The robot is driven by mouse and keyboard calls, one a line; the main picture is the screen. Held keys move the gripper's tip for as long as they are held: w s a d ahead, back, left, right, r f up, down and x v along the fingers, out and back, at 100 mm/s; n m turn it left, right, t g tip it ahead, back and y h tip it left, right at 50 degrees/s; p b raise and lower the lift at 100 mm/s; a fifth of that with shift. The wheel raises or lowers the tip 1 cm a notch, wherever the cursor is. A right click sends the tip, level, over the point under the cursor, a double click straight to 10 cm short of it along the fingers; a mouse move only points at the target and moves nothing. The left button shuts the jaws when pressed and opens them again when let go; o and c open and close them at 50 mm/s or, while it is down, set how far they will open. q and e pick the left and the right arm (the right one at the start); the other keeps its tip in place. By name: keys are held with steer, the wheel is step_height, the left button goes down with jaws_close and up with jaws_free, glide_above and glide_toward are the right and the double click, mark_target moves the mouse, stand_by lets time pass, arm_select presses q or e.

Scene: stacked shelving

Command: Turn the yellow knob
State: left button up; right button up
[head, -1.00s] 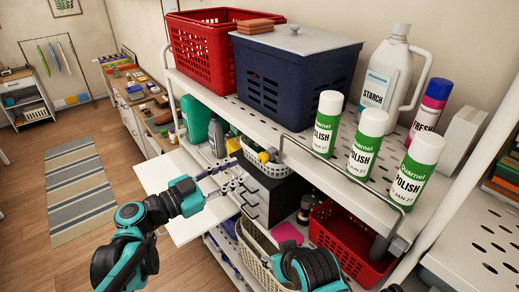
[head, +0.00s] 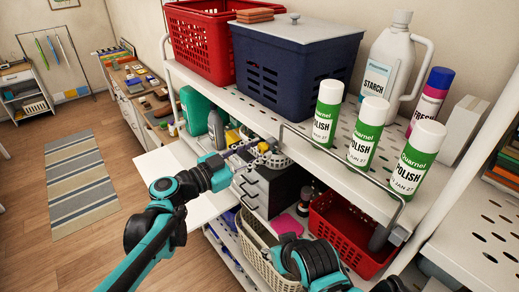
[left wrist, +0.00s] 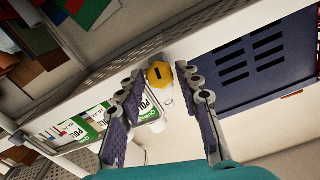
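The yellow knob (left wrist: 159,75) shows in the left wrist view as an eight-sided yellow face with a dark slot, against the white shelf edge. My left gripper (left wrist: 160,77) is open, with one purple-padded fingertip on each side of the knob; I cannot tell whether they touch it. In the head view my left gripper (head: 250,152) is at the front of the upper shelf, and a small yellow bit of the knob (head: 264,147) shows at its fingertips. My right forearm is low in the head view, but its gripper is not seen.
The upper shelf (head: 225,101) holds a red basket (head: 200,50), a blue bin (head: 280,75), a starch jug (head: 392,65) and polish cans (head: 327,112). Below it are a white basket (head: 278,160), dark drawers (head: 262,188) and a red basket (head: 345,235).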

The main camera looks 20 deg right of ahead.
arm_select(q)
steer(key=c, duration=0.4)
steer(key=shift+n+b, duration=0.3)
steer(key=shift+n, duration=1.5)
steer(key=shift+n, duration=0.3)
steer(key=n, duration=0.2)
steer(key=shift+n, duration=0.3)
steer(key=shift+n+b, duration=0.4)
steer(key=shift+n, duration=1.3)
